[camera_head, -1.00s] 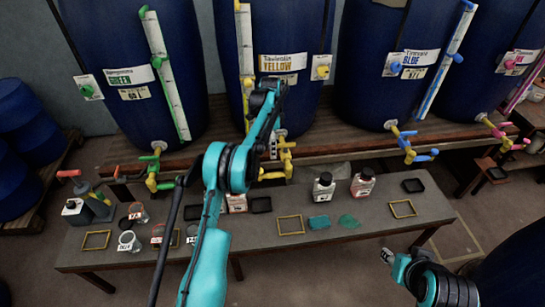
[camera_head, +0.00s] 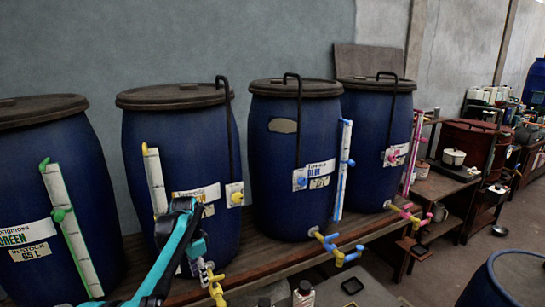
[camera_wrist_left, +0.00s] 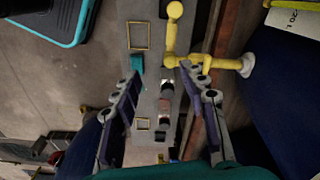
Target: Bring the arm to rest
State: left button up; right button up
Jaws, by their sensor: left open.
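My left arm, teal and black, comes in from the lower left of the head view, in front of the vat labelled yellow (camera_head: 218,150). Its gripper (camera_head: 203,268) is small there, close by the yellow tap (camera_head: 215,290); I cannot tell whether they touch. In the left wrist view the gripper (camera_wrist_left: 160,82) has its two jaws apart, with nothing held between them. The yellow tap (camera_wrist_left: 172,35) shows beyond the fingertips, its pipe behind the right-hand jaw. My right gripper is not in view.
The green (camera_head: 60,170), blue (camera_head: 280,175) and pink-tapped (camera_head: 375,115) vats stand along the wooden shelf (camera_head: 255,262). Below is a grey bench (camera_head: 385,292) with bottles (camera_head: 304,293). A dark blue drum (camera_head: 510,278) stands at lower right. Open floor lies at right.

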pick_arm(q)
jog(key=s+d+r+n+t, duration=0.2)
jog(key=s+r+n, duration=0.15)
jog(key=s, duration=0.55)
jog(key=s+d+r+n+t, duration=0.2)
jog(key=s+r, duration=0.2)
jog(key=s, duration=0.4)
jog(key=s+d+f+n+t, duration=0.1)
jog(key=s+f+n, duration=0.1)
jog(key=s, duration=0.5)
jog(key=s+d+f+n+t, duration=0.1)
jog(key=s+f+n+t, duration=0.1)
jog(key=s+f, duration=0.2)
jog(key=s, duration=0.3)
jog(key=shift+s+f+y, duration=0.15)
jog(key=shift+y, duration=0.15)
dwell(0.9)
